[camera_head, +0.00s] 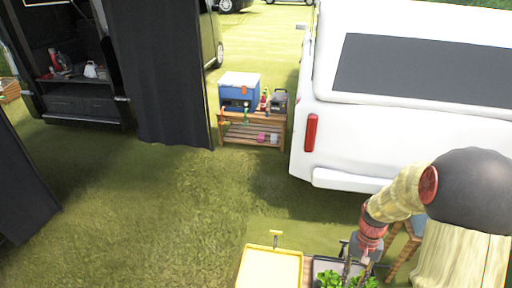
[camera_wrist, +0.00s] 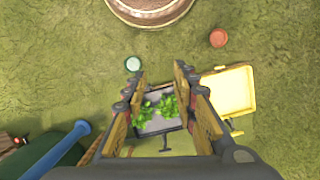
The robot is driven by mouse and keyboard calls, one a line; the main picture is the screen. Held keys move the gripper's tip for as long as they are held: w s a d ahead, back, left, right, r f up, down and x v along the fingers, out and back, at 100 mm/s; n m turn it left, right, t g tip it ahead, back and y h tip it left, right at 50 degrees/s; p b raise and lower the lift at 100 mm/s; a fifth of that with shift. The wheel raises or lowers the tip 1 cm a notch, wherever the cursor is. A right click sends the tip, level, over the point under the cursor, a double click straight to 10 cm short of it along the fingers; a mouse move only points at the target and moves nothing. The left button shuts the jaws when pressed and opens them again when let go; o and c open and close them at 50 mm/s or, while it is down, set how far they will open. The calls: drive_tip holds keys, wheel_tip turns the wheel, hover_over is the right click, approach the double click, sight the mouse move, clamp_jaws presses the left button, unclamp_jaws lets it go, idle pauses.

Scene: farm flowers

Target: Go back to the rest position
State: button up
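My gripper (camera_wrist: 159,78) is open, with its two fingers spread apart and nothing visible held between them. In the wrist view, a grey tray (camera_wrist: 147,125) with green leafy plants (camera_wrist: 165,106) lies below and between the fingers. In the head view, my arm reaches down at the lower right, and my gripper (camera_head: 358,268) is over the grey tray (camera_head: 322,265) with the green plants (camera_head: 330,280). The fingertips are hard to make out there.
A yellow tray (camera_head: 268,268) stands left of the grey one; it also shows in the wrist view (camera_wrist: 228,92). A white vehicle (camera_head: 400,135) is behind my arm. A wooden rack (camera_head: 252,133) bears a blue cooler (camera_head: 239,92). Open grass lies left.

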drive_tip(key=s+a+r+n+t+p, duration=0.1)
drive_tip(key=s+a+r, duration=0.3)
drive_tip(key=r, duration=0.7)
drive_tip(key=s+a+r+n+t+p, duration=0.2)
drive_tip(key=s+a+r+t, duration=0.2)
drive_tip(key=r, duration=0.7)
drive_tip(key=s+a+r+n+t+h+p, duration=0.1)
drive_tip(key=s+a+r+n+t, duration=0.1)
drive_tip(key=a+r, duration=0.4)
wheel_tip(320, 180, up, 5)
drive_tip(key=shift+s+a+n+t, duration=0.3)
drive_tip(key=shift+s+a+t, duration=0.15)
drive_tip(key=shift+s, duration=0.65)
